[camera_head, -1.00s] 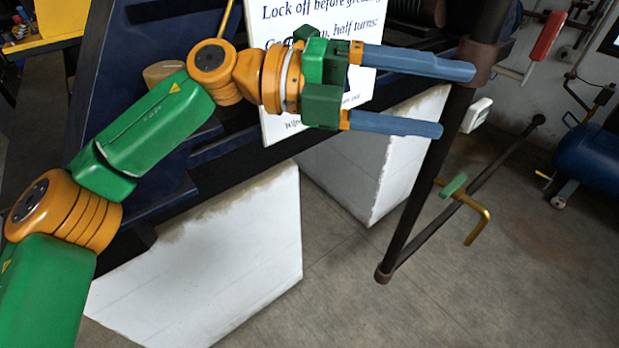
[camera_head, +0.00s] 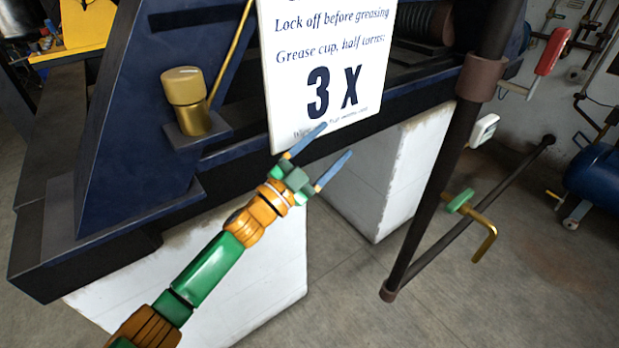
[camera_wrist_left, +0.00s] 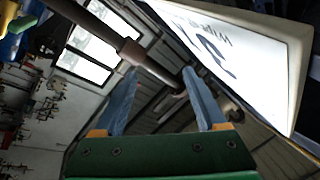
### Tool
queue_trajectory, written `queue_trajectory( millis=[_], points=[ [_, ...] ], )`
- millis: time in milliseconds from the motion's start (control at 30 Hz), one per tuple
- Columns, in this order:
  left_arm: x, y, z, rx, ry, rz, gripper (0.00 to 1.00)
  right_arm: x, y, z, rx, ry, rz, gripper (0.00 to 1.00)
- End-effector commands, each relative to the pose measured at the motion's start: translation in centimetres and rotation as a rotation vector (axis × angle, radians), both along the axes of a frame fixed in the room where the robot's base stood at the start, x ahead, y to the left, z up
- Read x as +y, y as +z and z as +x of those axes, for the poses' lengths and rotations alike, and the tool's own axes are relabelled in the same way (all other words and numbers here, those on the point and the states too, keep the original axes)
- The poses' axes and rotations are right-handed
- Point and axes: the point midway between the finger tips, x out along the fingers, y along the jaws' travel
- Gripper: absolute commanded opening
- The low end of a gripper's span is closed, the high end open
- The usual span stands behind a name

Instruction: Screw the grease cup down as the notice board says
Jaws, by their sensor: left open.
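The brass grease cup (camera_head: 186,98) stands upright on a small bracket on the blue frame, left of the notice in the head view. The white notice board (camera_head: 318,75) reads "Lock off before greasing", "Grease cup, half turns: 3 X"; a lower line is partly covered by my gripper. My left gripper (camera_head: 334,151) is open and empty, in front of the notice's lower edge, to the right of and below the cup. In the left wrist view its two blue fingers (camera_wrist_left: 159,92) are apart, with the notice (camera_wrist_left: 245,55) tilted at the right. My right gripper is not in view.
A thin brass pipe (camera_head: 231,52) rises beside the cup. A dark post (camera_head: 437,180) with a rail stands at right, near a brass crank with a green part (camera_head: 487,232). White blocks (camera_head: 270,255) stand below the frame. Grey floor is open at lower right.

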Motion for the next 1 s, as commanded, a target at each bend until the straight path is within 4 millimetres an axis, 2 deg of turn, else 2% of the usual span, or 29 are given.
queue_trajectory(
  millis=[200, 400, 733, 767, 800, 1000],
  points=[
    [2.2, -5.4, 1.1, 0.151, 0.097, -0.017, 0.74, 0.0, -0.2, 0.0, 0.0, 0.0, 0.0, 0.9],
    [3.4, -8.4, 1.4, 0.235, 0.151, -0.023, 0.74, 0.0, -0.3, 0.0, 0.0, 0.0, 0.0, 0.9],
    [3.7, -8.9, 1.5, 0.251, 0.161, -0.024, 0.74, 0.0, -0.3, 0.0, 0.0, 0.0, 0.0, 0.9],
    [3.7, -8.9, 1.5, 0.251, 0.161, -0.024, 0.79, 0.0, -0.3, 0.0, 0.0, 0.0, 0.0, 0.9],
    [3.7, -8.9, 1.5, 0.251, 0.161, -0.024, 0.9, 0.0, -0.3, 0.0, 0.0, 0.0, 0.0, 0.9],
    [3.6, -8.9, 1.5, 0.248, 0.157, -0.022, 0.92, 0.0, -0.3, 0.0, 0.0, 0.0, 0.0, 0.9]
  ],
)
